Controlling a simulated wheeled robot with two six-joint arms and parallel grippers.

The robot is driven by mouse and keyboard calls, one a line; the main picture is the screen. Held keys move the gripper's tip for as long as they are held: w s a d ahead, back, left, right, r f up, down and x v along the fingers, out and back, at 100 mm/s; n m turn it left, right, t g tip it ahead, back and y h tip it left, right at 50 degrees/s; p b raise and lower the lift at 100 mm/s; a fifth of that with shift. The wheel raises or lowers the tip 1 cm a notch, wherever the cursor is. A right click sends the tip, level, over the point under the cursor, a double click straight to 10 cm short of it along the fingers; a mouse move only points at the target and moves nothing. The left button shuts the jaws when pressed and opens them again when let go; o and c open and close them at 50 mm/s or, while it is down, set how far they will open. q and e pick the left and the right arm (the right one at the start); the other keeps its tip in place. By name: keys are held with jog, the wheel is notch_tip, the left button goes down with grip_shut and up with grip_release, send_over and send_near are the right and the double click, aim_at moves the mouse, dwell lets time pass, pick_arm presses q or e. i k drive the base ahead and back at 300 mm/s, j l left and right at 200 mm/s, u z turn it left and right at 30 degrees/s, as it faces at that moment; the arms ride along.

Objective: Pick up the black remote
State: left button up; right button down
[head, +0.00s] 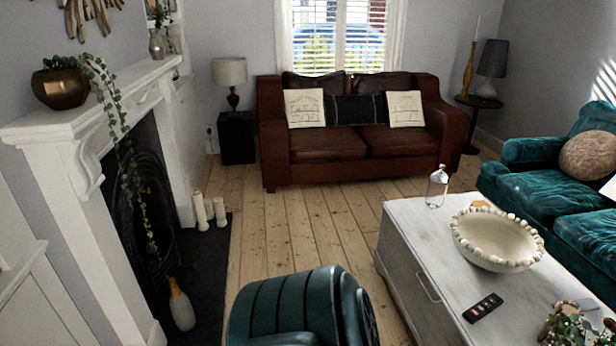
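The black remote (483,308) lies flat on the white coffee table (405,238), near its front left edge. It has small light and red buttons. It lies in front of the beaded cream bowl, apart from it. Neither of my grippers shows in the head view.
On the table stand a beaded bowl (498,239), a glass bottle (437,187) and a plant (569,327). A green armchair (290,308) stands left of the table. A brown sofa (345,145) is at the back, a teal sofa (540,185) at right. Floorboards (300,225) between are clear.

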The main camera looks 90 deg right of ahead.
aim_at(468, 318)
jog(key=z, duration=1.55)
jog(key=j+z, duration=0.1)
jog(key=z, duration=1.4)
jog(key=k+z, duration=0.1)
jog(key=z, duration=0.9)
